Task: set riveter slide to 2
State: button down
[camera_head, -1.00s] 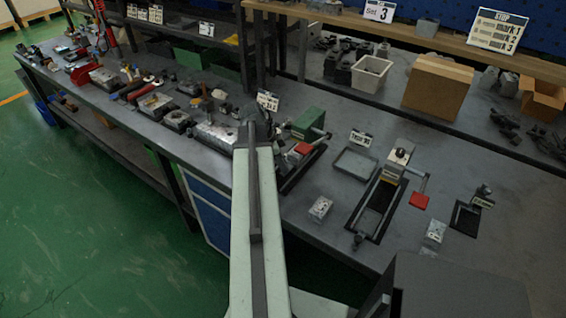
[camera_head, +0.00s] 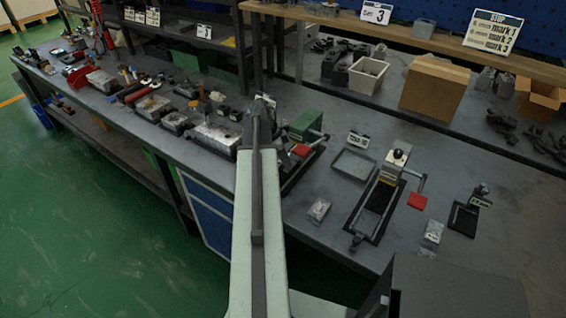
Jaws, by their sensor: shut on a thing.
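The green riveter (camera_head: 305,124), with a red pad (camera_head: 302,150) in front and a dark base frame, stands on the grey bench just right of my arm's end. A second riveter (camera_head: 396,158), with a pale body, a black knob and a red pad (camera_head: 417,201), stands further right in a black frame. My gripper (camera_head: 263,108) is at the far end of my arm, close to the left side of the green riveter. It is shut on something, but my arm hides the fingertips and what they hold. No slide setting can be read.
A black stand (camera_head: 468,214) is at the right. Metal blocks (camera_head: 213,138) line the bench to the left.

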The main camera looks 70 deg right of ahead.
jog(key=shift+s+d, duration=0.1)
jog(key=shift+d, duration=0.1)
jog(key=c, duration=1.2)
grip_release()
jog(key=shift+c, duration=0.2)
jog(key=p+v, duration=0.7)
jog(key=v, duration=0.1)
jog(key=shift+f, duration=0.1)
